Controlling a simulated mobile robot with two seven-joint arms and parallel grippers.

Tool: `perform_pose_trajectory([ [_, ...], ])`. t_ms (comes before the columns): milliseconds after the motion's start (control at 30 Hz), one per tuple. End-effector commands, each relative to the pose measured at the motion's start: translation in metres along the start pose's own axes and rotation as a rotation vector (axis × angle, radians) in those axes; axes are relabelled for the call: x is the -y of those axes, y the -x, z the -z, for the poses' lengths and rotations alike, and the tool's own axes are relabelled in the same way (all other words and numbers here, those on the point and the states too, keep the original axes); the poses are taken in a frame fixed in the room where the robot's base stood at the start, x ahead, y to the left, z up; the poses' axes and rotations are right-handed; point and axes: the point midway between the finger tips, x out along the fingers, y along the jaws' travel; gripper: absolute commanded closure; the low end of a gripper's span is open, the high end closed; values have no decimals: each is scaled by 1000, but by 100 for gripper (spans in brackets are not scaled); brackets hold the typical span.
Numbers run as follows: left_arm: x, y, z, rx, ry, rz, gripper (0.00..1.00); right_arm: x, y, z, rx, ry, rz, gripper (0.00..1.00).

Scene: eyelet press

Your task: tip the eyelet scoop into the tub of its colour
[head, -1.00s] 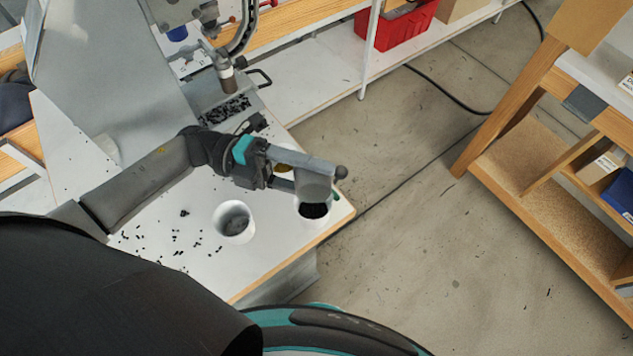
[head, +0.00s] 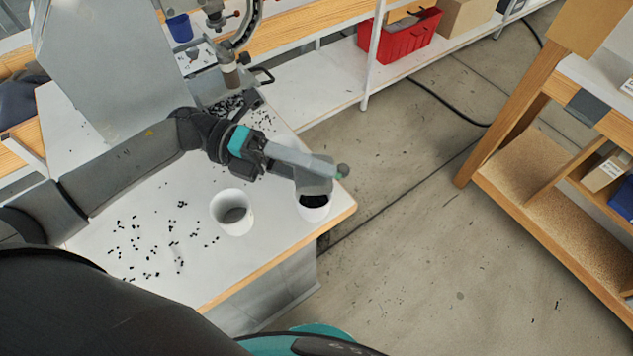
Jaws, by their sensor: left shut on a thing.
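My left gripper (head: 316,172) is shut on the grey eyelet scoop (head: 313,185), at the right end of the white table. The scoop is above the right-hand white tub (head: 316,213) and hides its back rim. Dark content shows in that tub's mouth. I cannot tell whether the scoop still holds eyelets or touches the rim. A second white tub (head: 233,222) stands upright to the left, with a grey inside. My right gripper is not in view.
Several black eyelets (head: 135,245) lie loose on the white table (head: 225,270), left of the tubs. More black eyelets (head: 230,104) lie near the press (head: 229,72) at the back. A red bin (head: 402,40) sits on the rear shelf. A wooden shelf unit (head: 540,200) stands right, across open floor.

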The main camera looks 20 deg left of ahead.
Motion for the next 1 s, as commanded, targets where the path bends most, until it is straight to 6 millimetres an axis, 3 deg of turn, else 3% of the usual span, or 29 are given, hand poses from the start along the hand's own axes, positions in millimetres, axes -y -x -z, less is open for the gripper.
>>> perform_pose_trajectory([
  [167,-4,-1,4,-4,-140,-56,90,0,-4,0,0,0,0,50],
  [433,-20,-7,19,-13,-580,-240,90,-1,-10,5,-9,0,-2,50],
  [700,-46,-8,21,-21,-995,-414,90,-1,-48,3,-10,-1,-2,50],
  [1000,-52,-7,21,-23,-1194,-499,90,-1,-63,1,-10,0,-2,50],
])
